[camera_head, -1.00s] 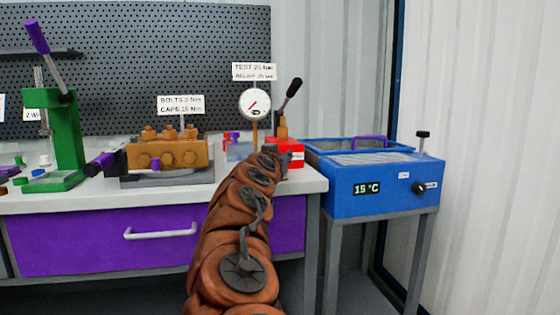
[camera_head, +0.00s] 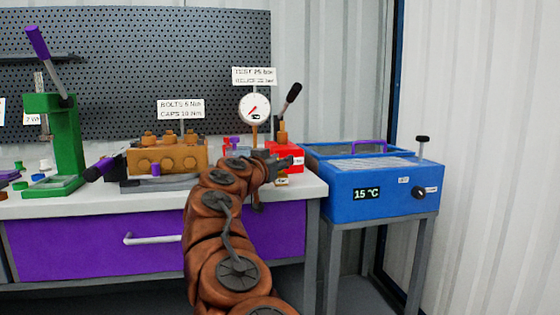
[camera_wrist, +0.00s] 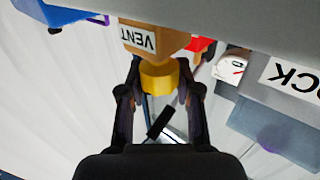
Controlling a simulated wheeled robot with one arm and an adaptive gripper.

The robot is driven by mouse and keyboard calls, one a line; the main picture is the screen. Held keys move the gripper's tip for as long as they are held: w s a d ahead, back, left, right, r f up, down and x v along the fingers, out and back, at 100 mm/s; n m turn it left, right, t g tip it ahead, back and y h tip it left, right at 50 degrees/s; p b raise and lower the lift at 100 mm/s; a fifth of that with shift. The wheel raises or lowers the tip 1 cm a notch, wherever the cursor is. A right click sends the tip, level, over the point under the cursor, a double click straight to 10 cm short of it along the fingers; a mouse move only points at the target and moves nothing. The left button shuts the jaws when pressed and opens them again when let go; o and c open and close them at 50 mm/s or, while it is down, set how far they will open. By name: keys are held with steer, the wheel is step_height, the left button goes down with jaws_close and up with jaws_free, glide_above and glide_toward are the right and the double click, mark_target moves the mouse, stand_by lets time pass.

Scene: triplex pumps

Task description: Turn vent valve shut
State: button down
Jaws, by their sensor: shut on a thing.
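The vent valve has a brown-orange body with a white VENT label (camera_wrist: 139,40) and a yellow knob (camera_wrist: 158,77), large in the wrist view. My gripper (camera_wrist: 161,84) has one finger on each side of the yellow knob and is shut on it. In the head view my gripper (camera_head: 280,167) is at the bench's front right edge, by the red pump (camera_head: 287,152). A small yellow-orange bit of the valve (camera_head: 282,181) shows just below it; the rest is hidden. A dark bar (camera_wrist: 160,121) shows between my fingers.
A pressure gauge (camera_head: 255,107) and a black pump lever (camera_head: 292,95) rise behind my gripper. A blue bath (camera_head: 380,190) stands to the right, and a brown pump block (camera_head: 167,156) to the left. The purple drawer (camera_head: 75,240) is below the bench top.

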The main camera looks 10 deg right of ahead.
steer(key=shift+a+r+m+g+h, duration=0.1)
steer(key=shift+r+m+g+h, duration=0.05)
steer(key=shift+m+g+h, duration=0.4)
stand_by(0.7)
steer(key=c, duration=0.8)
jaws_free()
steer(key=shift+v, duration=5.95)
